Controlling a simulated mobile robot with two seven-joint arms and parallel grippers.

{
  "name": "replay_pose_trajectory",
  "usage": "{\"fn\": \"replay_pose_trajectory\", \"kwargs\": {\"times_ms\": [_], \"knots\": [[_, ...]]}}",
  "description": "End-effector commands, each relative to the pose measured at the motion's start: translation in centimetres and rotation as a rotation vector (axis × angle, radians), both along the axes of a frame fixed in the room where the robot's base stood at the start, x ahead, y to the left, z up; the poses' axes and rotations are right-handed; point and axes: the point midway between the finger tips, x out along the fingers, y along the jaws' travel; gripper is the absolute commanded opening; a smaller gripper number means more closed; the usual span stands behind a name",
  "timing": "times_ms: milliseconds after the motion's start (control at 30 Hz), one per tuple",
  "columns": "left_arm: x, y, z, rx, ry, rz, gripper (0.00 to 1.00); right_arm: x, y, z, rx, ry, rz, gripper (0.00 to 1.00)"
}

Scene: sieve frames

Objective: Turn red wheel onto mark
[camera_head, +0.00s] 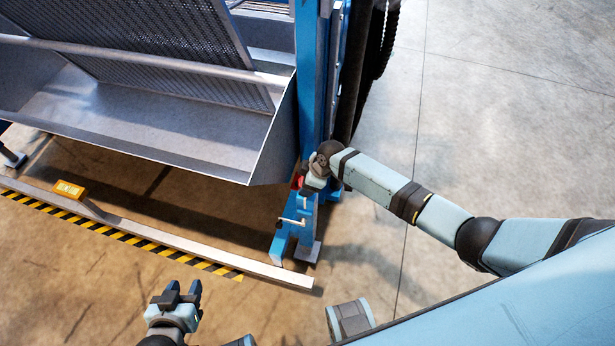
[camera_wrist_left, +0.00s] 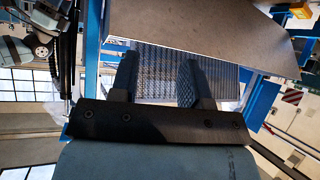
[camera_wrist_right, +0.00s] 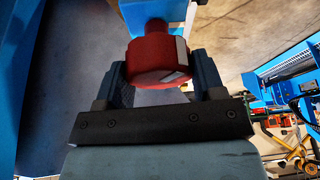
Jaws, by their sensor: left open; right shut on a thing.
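The red wheel (camera_wrist_right: 158,60) sits on a blue part of the machine and has pale marks on its rim and face. It lies between the fingers of my right gripper (camera_wrist_right: 160,88), which is shut on it. In the head view only a sliver of the red wheel (camera_head: 297,182) shows beside the blue post, mostly covered by my right gripper (camera_head: 308,188). My left gripper (camera_head: 180,292) is open and empty at the bottom left of the head view, apart from the machine. Its spread fingers also show in the left wrist view (camera_wrist_left: 158,80). I cannot tell a separate target mark.
A grey metal trough (camera_head: 160,115) with a perforated screen fills the upper left. A small crank handle (camera_head: 292,221) sits below the wheel on the blue post (camera_head: 309,90). A low rail (camera_head: 150,235) with striped tape runs along the floor. The floor at right is clear.

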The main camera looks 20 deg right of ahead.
Motion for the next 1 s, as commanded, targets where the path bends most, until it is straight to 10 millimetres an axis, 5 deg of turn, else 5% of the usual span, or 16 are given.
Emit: {"fn": "replay_pose_trajectory", "kwargs": {"times_ms": [1000], "knots": [[-0.6,0.1,7.2,0.024,-0.024,-0.016,0.43,0.0,0.1,0.2,0.001,0.001,-0.834,0.39]]}}
